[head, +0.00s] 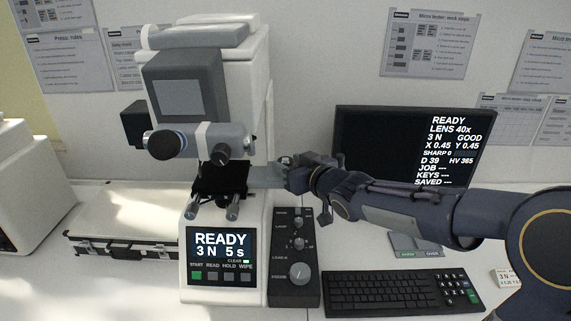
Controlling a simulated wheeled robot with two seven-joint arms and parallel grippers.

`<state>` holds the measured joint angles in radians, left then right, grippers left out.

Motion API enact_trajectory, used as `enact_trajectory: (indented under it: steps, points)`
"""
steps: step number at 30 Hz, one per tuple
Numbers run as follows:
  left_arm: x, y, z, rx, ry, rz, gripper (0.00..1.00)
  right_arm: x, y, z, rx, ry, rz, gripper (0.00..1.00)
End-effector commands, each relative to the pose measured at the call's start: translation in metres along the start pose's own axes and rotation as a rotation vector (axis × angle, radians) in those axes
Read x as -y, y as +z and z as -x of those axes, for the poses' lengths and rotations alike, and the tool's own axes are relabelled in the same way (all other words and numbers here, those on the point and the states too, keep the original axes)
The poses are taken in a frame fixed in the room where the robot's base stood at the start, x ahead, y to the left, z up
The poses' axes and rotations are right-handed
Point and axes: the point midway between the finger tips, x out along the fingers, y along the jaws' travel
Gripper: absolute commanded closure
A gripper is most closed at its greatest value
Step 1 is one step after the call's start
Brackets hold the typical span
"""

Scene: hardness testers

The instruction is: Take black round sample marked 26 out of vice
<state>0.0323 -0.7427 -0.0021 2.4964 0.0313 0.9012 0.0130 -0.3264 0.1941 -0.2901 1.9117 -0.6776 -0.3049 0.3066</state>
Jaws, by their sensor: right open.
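The white hardness tester (255,110) stands left of centre, with a dark stage (220,180) under its turret. The vice and the black round sample marked 26 cannot be made out in the dark area there. My right gripper (262,177) reaches in from the right, level with the stage and close to its right side. Its fingers point left and are seen edge-on; it is open, and nothing is seen held. Whether the fingers touch or surround anything cannot be told. My left gripper is out of view.
The tester's front panel (220,255) reads READY, 3 N 5 s. A dark knob box (293,285) stands beside it, below my right gripper. A keyboard (400,292) and a monitor (375,135) are to the right. A flat silver case (125,222) lies left.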

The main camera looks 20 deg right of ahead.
Motion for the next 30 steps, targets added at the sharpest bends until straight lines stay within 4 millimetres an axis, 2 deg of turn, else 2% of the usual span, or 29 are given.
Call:
enact_trajectory:
  steps: [1, 6, 9, 17, 22, 27, 30]
  points:
    - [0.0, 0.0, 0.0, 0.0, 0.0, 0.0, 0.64, 0.0, 0.0, 0.0, 0.0, 0.0, 0.0, 0.57]
    - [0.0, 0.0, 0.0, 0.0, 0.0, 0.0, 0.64, 0.0, 0.0, 0.0, 0.001, 0.0, 0.0, 0.8]
    - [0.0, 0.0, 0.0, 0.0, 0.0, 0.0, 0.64, 0.0, 0.0, 0.0, 0.0, 0.0, 0.0, 0.89]
    - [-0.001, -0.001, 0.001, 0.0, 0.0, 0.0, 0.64, 0.0, -0.005, 0.001, -0.001, 0.0, 0.0, 0.9]
    - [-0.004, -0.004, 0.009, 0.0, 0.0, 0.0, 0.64, -0.001, -0.034, 0.007, -0.005, 0.002, 0.0, 0.9]
    - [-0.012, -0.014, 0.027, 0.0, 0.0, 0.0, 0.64, -0.001, -0.072, 0.015, -0.002, 0.002, 0.0, 0.9]
    - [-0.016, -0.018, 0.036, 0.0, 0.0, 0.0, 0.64, -0.001, -0.087, 0.018, -0.001, 0.001, -0.001, 0.9]
